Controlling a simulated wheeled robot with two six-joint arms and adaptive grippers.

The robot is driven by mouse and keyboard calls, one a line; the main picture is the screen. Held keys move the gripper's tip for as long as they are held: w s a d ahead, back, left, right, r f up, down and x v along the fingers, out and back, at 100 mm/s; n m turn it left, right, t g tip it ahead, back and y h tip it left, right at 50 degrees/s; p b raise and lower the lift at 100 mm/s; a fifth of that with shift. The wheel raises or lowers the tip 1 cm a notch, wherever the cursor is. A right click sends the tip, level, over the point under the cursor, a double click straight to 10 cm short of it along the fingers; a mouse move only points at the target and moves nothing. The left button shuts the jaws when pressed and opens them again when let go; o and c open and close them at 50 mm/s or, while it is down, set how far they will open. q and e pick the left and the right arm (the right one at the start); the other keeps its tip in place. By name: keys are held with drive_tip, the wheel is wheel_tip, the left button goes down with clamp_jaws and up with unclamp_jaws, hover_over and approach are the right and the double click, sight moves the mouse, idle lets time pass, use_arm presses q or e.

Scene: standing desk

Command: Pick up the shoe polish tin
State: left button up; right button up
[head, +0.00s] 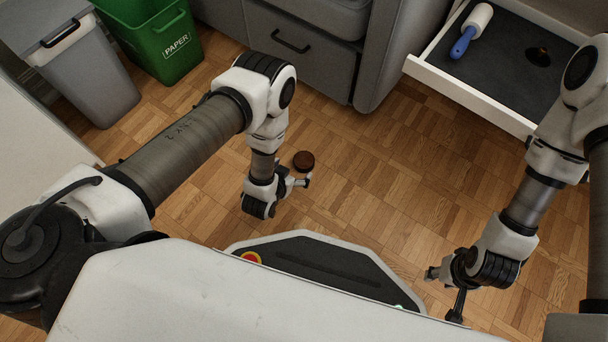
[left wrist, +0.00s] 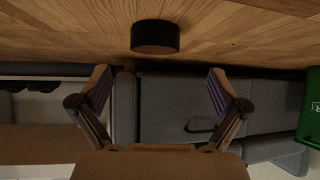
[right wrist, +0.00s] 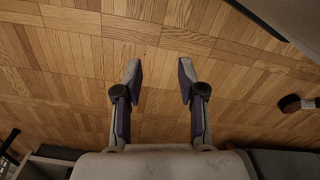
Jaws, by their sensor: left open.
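The shoe polish tin looks like a low, round, brown tin (head: 304,161) standing on the wooden floor. My left gripper (head: 299,183) is open and low over the floor, close beside the tin. In the left wrist view, where the floor is at the top, the dark tin (left wrist: 155,37) stands ahead of the open fingers (left wrist: 158,85), roughly centred between them and not touched. My right gripper (head: 443,288) is low at the right; in the right wrist view its fingers (right wrist: 160,80) are apart with bare floor between them.
An open white drawer (head: 470,98) holds a blue-handled lint roller (head: 470,32) and a small dark item (head: 538,56). A green paper bin (head: 158,45) and a grey bin (head: 88,75) stand at the back left. Grey cabinets (head: 300,60) stand behind the tin. The floor around the tin is clear.

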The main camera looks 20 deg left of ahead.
sight(303, 161)
use_arm(q)
drive_tip(key=shift+w+d+f, duration=0.2)
drive_tip(key=shift+w+f, duration=0.2)
drive_tip(key=shift+f, duration=0.15)
drive_tip(key=b+x, duration=0.2)
drive_tip(key=x, duration=0.1)
drive_tip(key=b+x, duration=0.3)
drive_tip(key=shift+w+d+b, duration=0.15)
drive_tip(key=shift+d+b, duration=0.1)
drive_tip(key=shift+b, duration=0.1)
drive_tip(key=shift+w, duration=0.25)
drive_tip(key=shift+r, duration=0.15)
drive_tip(key=c, duration=1.4)
use_arm(e)
wheel_tip(303, 161, down, 6)
drive_tip(key=w, duration=0.1)
drive_tip(key=shift+f, duration=0.25)
